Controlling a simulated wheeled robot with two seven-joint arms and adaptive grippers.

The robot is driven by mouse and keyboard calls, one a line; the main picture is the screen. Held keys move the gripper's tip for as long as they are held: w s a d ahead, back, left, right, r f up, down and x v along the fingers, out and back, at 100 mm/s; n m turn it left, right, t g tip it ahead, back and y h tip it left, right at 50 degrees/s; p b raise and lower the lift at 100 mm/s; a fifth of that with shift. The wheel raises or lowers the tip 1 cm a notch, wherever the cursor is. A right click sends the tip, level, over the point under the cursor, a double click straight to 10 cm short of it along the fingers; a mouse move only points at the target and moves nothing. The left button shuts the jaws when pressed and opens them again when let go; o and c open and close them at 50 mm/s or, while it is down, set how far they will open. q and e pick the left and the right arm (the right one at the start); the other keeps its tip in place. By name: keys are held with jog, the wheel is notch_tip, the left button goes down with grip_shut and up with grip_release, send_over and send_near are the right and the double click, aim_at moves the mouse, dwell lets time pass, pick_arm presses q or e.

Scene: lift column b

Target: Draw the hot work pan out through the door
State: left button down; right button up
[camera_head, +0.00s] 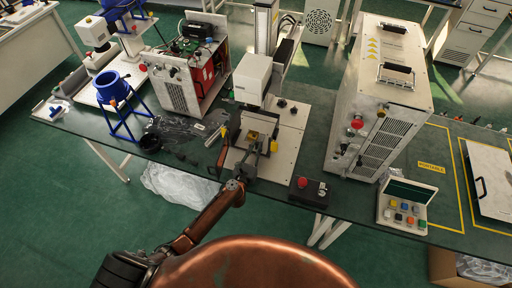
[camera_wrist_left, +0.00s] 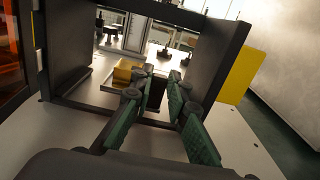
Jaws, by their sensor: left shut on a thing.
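The hot work pan (camera_wrist_left: 109,88) is a small, shallow grey pan with a gold block (camera_wrist_left: 123,72) in it. It sits in the dark doorway frame (camera_wrist_left: 220,50) of the white machine (camera_head: 252,76). The gold block also shows in the head view (camera_head: 254,136). My left gripper (camera_head: 249,160) reaches the doorway from the front. In the left wrist view its green-padded fingers (camera_wrist_left: 160,88) are shut on a dark part by the pan, seemingly its handle; the fingers partly hide it. The orange-tinted door (camera_wrist_left: 14,50) stands open at the left. My right gripper is not in view.
A red-button box (camera_head: 309,190) stands at the bench front, right of the machine. A large white cabinet (camera_head: 375,100) stands further right. A blue funnel on a stand (camera_head: 113,88) is at the left. A yellow plate (camera_wrist_left: 240,77) sits beside the doorway's right post.

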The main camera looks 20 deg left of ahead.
pick_arm(q)
jog(key=shift+s+r, duration=0.15)
jog(key=shift+s, duration=0.15)
dwell(0.4)
jog(key=shift+s, duration=0.25)
jog(key=shift+s+p, duration=0.3)
jog(key=shift+s, duration=0.45)
jog(key=shift+s, duration=0.35)
jog(key=shift+s, duration=0.3)
jog(key=shift+s+a, duration=0.1)
jog(key=shift+s, duration=0.25)
jog(key=shift+s, duration=0.35)
